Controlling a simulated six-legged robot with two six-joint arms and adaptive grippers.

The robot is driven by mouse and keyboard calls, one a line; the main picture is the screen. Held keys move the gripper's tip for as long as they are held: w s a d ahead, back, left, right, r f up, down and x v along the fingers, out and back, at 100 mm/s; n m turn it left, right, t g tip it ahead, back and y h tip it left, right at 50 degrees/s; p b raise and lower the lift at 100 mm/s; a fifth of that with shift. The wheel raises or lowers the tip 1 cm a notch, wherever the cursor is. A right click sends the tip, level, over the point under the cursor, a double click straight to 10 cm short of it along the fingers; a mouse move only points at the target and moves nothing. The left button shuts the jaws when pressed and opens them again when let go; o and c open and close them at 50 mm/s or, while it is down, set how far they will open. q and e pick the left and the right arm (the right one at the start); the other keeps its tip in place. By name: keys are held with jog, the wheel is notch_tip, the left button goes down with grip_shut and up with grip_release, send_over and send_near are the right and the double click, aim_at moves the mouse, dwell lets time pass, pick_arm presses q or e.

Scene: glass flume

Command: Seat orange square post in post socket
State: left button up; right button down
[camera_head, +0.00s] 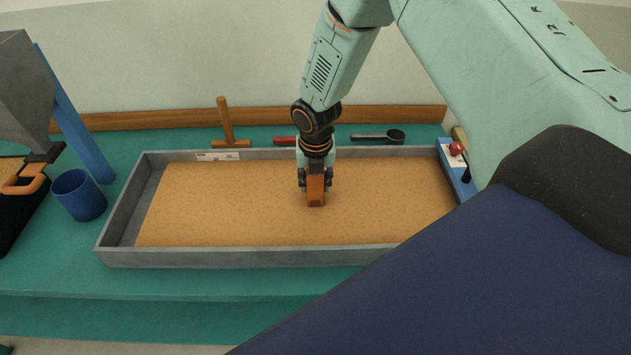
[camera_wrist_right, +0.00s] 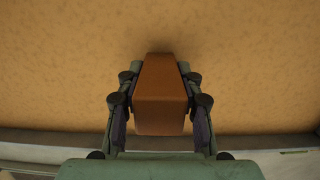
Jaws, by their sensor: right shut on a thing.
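The orange square post (camera_head: 316,190) is upright between the fingers of my right gripper (camera_head: 316,181), over the sand in the middle of the grey tray. In the right wrist view the post (camera_wrist_right: 160,100) fills the gap between both fingers, and my right gripper (camera_wrist_right: 160,102) is shut on it. The post's lower end meets or nearly meets the sand; I cannot tell whether it touches. No post socket shows; the spot under the post is hidden. My left gripper is not in view.
The grey tray (camera_head: 240,257) of sand has bare sand on both sides of the post. A blue cup (camera_head: 79,195) and a grey hopper (camera_head: 22,85) stand left. A wooden tool (camera_head: 228,125), a red-handled tool (camera_head: 285,141) and a dark scoop (camera_head: 394,136) lie behind. A blue control box (camera_head: 460,183) is right.

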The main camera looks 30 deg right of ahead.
jog(key=shift+d+f, duration=0.15)
jog(key=shift+f, duration=0.05)
jog(key=c, duration=1.1)
grip_release()
jog(key=shift+w+f, duration=0.2)
jog(key=shift+w, duration=0.05)
jog(key=shift+o, duration=0.8)
jog(key=shift+r, duration=0.1)
jog(key=shift+o, duration=0.4)
jog(key=shift+s+a+r, duration=0.2)
jog(key=shift+s+r, duration=0.05)
jog(key=shift+s, duration=0.05)
jog(key=shift+w+d+r, duration=0.15)
jog(key=shift+d, duration=0.05)
jog(key=r, duration=0.3)
jog(key=s+r, duration=0.1)
jog(key=r, duration=0.6)
jog(key=shift+s+a+r, duration=0.15)
jog(key=shift+a, duration=0.25)
jog(key=shift+r, duration=0.4)
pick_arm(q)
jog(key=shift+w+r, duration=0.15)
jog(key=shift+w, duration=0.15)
pick_arm(e)
jog(key=shift+a+r, duration=0.1)
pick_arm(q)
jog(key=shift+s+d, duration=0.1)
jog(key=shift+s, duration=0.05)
pick_arm(e)
jog(key=shift+s, duration=0.1)
